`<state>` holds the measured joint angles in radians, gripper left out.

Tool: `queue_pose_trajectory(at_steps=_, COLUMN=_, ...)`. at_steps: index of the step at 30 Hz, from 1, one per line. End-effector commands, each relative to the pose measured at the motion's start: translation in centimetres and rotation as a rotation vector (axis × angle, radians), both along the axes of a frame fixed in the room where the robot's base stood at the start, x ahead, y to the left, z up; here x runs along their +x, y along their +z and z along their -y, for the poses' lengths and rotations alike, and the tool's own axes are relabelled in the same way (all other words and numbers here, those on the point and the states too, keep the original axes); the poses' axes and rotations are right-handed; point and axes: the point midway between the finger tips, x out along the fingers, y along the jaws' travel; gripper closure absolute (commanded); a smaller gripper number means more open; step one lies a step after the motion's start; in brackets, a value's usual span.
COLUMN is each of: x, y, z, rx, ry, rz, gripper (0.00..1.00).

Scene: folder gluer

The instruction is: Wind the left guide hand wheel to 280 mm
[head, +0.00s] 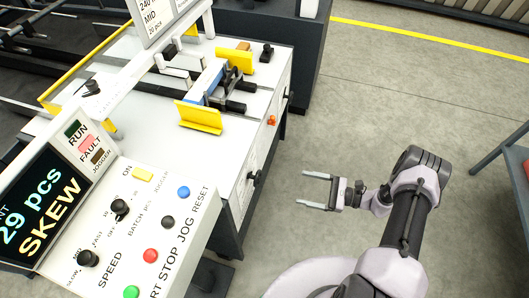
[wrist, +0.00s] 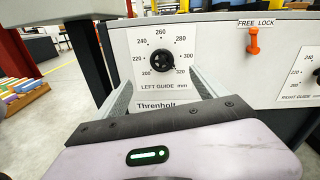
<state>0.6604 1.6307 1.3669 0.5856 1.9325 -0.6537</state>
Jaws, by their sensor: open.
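The left guide hand wheel (wrist: 160,60) is a black knob on a white dial plate (wrist: 143,88), marked from 200 to 320 mm, in the wrist view. Its pointer is too small to read. In the head view the wheel (head: 254,177) sticks out from the machine's side panel. My gripper (head: 302,187) is open and empty, apart from the wheel and to its right. In the wrist view my gripper (wrist: 162,80) faces the dial, with one finger at each side of the wheel.
An orange free lock lever (wrist: 253,42) is right of the dial, with the right guide wheel (wrist: 317,75) beyond. A control panel (head: 120,235) with a lit display (head: 40,210) reading "29 pcs SKEW" stands at the left. Open floor (head: 380,100) lies beyond my arm; a blue-grey table (head: 510,150) is at far right.

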Motion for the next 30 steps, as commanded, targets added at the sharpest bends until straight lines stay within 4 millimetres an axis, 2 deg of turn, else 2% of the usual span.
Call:
queue_pose_trajectory(at_steps=1, x=-0.4, y=-1.1, z=0.0, rx=0.023, ry=-0.026, rz=-0.010, gripper=0.18)
queue_pose_trajectory(at_steps=3, x=-0.6, y=-1.8, z=-0.2, rx=0.042, ry=-0.047, rz=-0.015, gripper=0.18)
queue_pose_trajectory(at_steps=7, x=0.0, y=-1.9, z=-2.2, rx=0.046, ry=-0.047, rz=-0.016, gripper=0.18)
queue_pose_trajectory(at_steps=15, x=2.7, y=-2.1, z=-10.0, rx=0.043, ry=-0.042, rz=-0.017, gripper=0.18)
queue_pose_trajectory(at_steps=21, x=4.3, y=-2.0, z=-14.4, rx=0.043, ry=-0.043, rz=-0.016, gripper=0.18)
queue_pose_trajectory(at_steps=24, x=4.8, y=-2.0, z=-15.7, rx=0.043, ry=-0.043, rz=-0.017, gripper=0.18)
queue_pose_trajectory(at_steps=30, x=5.1, y=-1.9, z=-16.6, rx=0.043, ry=-0.045, rz=-0.018, gripper=0.18)
